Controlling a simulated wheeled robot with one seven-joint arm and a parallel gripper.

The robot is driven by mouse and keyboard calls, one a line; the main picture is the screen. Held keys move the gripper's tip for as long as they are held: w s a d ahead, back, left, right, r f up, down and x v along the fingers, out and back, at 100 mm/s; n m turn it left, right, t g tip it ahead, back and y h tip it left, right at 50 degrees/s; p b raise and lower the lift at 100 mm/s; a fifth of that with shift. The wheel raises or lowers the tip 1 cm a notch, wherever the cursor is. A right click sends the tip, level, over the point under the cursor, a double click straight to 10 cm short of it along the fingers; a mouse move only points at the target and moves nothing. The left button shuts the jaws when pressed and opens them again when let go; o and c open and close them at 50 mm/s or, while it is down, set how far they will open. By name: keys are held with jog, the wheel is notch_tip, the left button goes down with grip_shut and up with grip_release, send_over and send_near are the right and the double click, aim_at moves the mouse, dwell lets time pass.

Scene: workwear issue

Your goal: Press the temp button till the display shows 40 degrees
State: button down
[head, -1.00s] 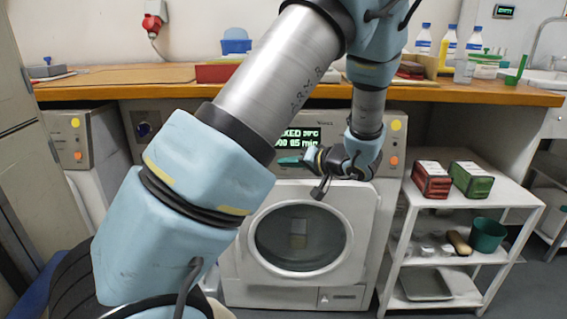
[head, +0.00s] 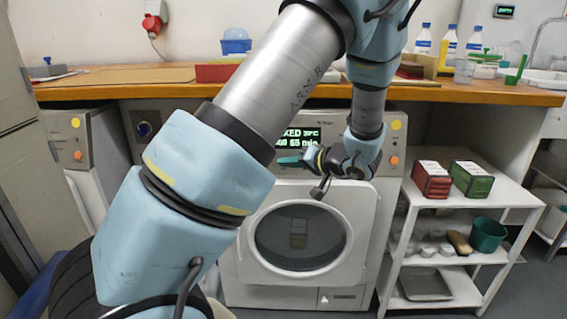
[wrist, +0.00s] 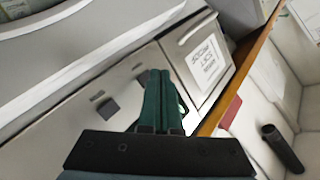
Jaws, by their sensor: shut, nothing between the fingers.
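The washing machine (head: 355,270) stands under the wooden counter, its round door closed. Its lit display (head: 300,136) shows green text, partly hidden by my arm; a temperature in °C ends the upper line, too small to read surely. My gripper (head: 284,160) is shut and empty, its green fingers pointing left just below the display at the control panel. In the wrist view the shut fingers (wrist: 163,85) reach over the grey panel. A dark square button (wrist: 108,107) lies beside them. Whether the fingertips touch any button, and which one is temp, I cannot tell.
A white label with dark text (wrist: 208,62) is beside the fingers. A white shelf cart (head: 515,190) with a red box (head: 431,183) and a green box (head: 471,180) stands right of the machine. The wooden counter (head: 480,90) overhangs the panel.

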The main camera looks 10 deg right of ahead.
jog(key=shift+w+f, duration=0.1)
jog(key=shift+w+d+b, duration=0.1)
jog(key=shift+w+b, duration=0.15)
jog(key=shift+b, duration=0.25)
jog(key=shift+w+f+b, duration=0.15)
jog(key=shift+w+b, duration=0.2)
dwell(0.4)
dwell(0.3)
jog(key=shift+s+r, duration=0.3)
jog(key=shift+s, duration=0.45)
jog(key=shift+s+a+r+b, duration=0.2)
jog(key=shift+s+r, duration=0.05)
jog(key=shift+s, duration=0.55)
jog(key=shift+s+a+r+b, duration=0.15)
jog(key=shift+s+r, duration=0.1)
jog(key=shift+s, duration=0.5)
jog(key=shift+s+a+r+b, duration=0.2)
jog(key=shift+s+r, duration=0.05)
jog(key=shift+s, duration=0.55)
jog(key=shift+a, duration=0.1)
